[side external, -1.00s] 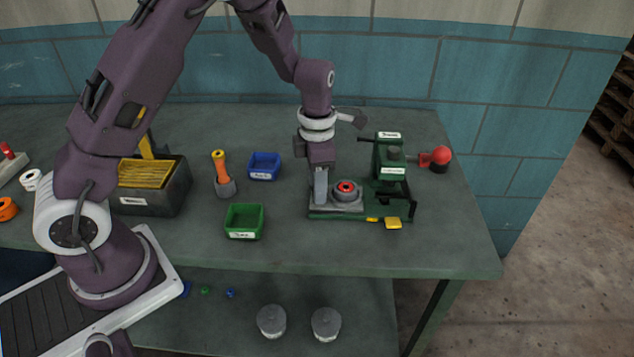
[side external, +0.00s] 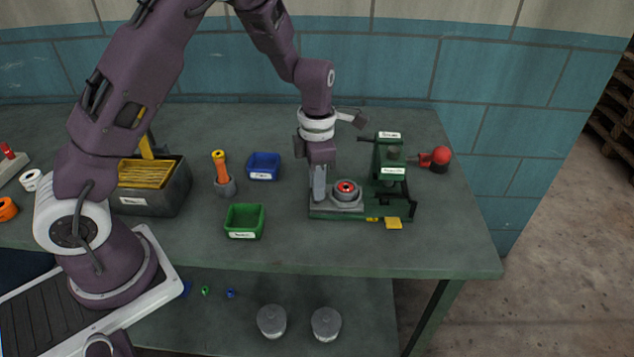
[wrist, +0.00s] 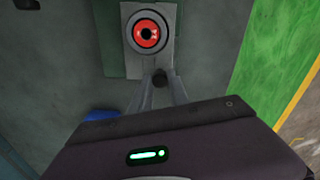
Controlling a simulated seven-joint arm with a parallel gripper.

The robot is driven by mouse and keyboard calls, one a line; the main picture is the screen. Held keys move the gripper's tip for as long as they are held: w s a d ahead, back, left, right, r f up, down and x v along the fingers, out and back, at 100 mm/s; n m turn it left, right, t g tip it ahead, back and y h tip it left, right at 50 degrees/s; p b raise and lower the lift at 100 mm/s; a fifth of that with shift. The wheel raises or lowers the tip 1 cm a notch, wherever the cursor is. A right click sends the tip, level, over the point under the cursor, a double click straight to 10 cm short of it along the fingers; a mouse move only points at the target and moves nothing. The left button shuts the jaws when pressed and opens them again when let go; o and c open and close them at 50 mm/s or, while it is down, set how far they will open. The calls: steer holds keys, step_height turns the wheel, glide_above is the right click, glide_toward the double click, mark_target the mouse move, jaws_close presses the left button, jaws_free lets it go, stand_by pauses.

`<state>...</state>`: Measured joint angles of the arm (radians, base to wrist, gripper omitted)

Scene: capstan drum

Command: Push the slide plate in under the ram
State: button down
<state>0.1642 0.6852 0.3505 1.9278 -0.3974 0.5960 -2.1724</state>
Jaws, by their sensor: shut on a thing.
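The grey slide plate (side external: 347,206) lies on the green base of the press at its left end, out to the left of the ram (side external: 394,153). A round grey holder with a red ring-shaped piece (side external: 346,187) sits on the plate. It also shows at the top of the wrist view (wrist: 147,33). My gripper (side external: 319,198) points down at the plate's left end. In the wrist view its fingers (wrist: 160,82) are closed around a small dark knob at the near end of the plate. The fingers partly hide the knob.
The green press frame (side external: 388,180) stands right of the plate, with a yellow tab (side external: 393,223) at its front. A red-ball handle (side external: 440,155) is at its right. Blue (side external: 263,167) and green (side external: 244,222) bins stand to the left. The table front is clear.

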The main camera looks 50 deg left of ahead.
steer(key=shift+w, duration=0.1)
stand_by(0.7)
glide_above(360, 203)
steer(key=shift+r, duration=0.1)
stand_by(0.4)
steer(key=c, duration=1.4)
jaws_free()
steer(key=shift+w+d, duration=0.1)
steer(key=shift+c, duration=0.2)
steer(key=shift+o, duration=0.9)
